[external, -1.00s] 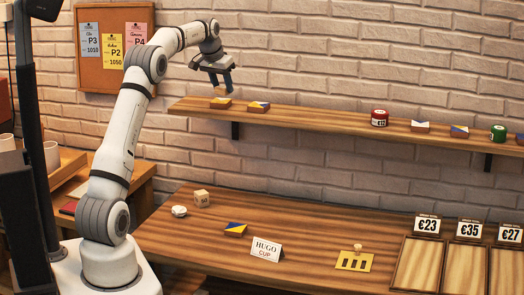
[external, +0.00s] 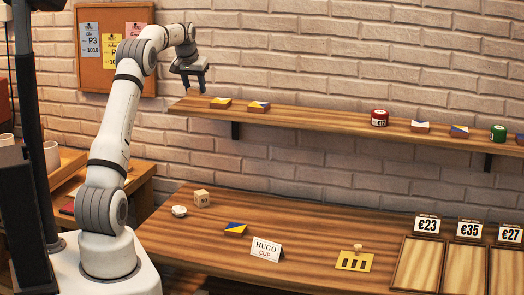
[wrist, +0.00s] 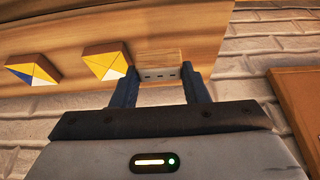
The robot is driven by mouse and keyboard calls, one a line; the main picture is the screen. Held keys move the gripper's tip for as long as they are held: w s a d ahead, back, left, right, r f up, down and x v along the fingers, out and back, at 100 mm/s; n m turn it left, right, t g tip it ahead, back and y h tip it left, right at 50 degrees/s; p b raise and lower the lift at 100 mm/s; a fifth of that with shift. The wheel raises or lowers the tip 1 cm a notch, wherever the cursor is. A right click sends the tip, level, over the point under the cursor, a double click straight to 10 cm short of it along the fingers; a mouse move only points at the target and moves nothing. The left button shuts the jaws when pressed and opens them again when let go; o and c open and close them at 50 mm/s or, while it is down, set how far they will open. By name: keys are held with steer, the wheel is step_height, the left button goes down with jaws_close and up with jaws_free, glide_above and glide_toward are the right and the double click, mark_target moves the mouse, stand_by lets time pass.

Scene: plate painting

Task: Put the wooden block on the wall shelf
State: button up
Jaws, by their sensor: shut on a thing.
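My gripper (external: 189,88) is above the left end of the wall shelf (external: 330,122). In the wrist view my gripper (wrist: 160,78) has its two dark blue fingers shut on a wooden block (wrist: 158,73). The block has a tan wood face and a pale face with small dark marks. The shelf (wrist: 200,20) shows behind it. In the external view the block is too small to make out between the fingers. I cannot tell whether it touches the shelf.
Yellow, blue and white tiles (external: 221,103) (external: 259,107) lie on the shelf just right of my gripper. A red tin (external: 379,117), more tiles and a green tin (external: 498,133) stand farther right. A cork board (external: 150,30) hangs left. The table (external: 310,215) holds a pale cube (external: 202,199).

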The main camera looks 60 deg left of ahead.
mark_target(193, 90)
steer(key=shift+f+p, duration=0.3)
steer(key=shift+f, duration=1.8)
steer(key=shift+f, duration=0.15)
steer(key=o, duration=1)
steer(key=shift+c, duration=0.2)
steer(key=b+v, duration=0.2)
steer(key=v, duration=1)
